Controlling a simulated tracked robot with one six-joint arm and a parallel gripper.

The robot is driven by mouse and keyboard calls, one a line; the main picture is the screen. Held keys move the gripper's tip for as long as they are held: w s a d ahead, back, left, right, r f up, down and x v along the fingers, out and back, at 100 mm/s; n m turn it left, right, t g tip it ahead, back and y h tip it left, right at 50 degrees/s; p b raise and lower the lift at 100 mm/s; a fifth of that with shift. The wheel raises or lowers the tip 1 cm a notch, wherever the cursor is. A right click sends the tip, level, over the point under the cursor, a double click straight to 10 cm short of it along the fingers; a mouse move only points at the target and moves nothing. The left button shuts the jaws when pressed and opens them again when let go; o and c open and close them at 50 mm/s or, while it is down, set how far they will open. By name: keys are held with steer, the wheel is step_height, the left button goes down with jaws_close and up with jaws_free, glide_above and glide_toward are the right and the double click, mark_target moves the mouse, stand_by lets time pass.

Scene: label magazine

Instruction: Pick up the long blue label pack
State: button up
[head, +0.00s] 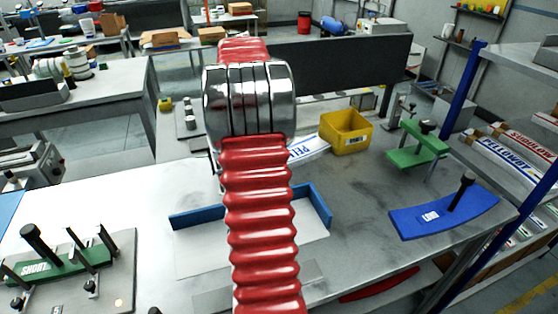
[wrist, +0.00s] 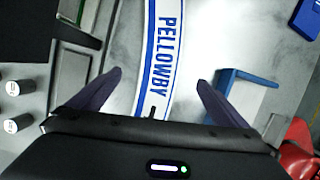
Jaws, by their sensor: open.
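The long label pack, white with blue edges and blue PELLOWBY lettering, lies on the table; in the wrist view the pack (wrist: 163,45) runs from the top edge down between my fingers. In the head view the pack (head: 310,148) shows only in part, to the right of my arm, which hides the rest. My gripper (wrist: 159,80) is open, with one dark finger on each side of the pack and visible gaps to both. Its height above the pack is hard to tell. In the head view my arm hides my gripper.
A yellow bin (head: 346,133) stands just right of the pack. A blue-walled corner fixture (head: 317,206) lies nearer, partly behind my arm. A green clamp (head: 412,148) and a blue curved plate with a black handle (head: 425,217) stand at right. A green SHOOT piece (head: 62,264) sits at left.

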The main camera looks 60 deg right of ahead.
steer(key=x, duration=0.8)
steer(key=shift+x, duration=2.6)
steer(key=shift+a, duration=0.2)
steer(key=shift+c, duration=0.5)
steer(key=c, duration=1.5)
steer(key=shift+c, duration=0.9)
steer(key=shift+r, duration=0.15)
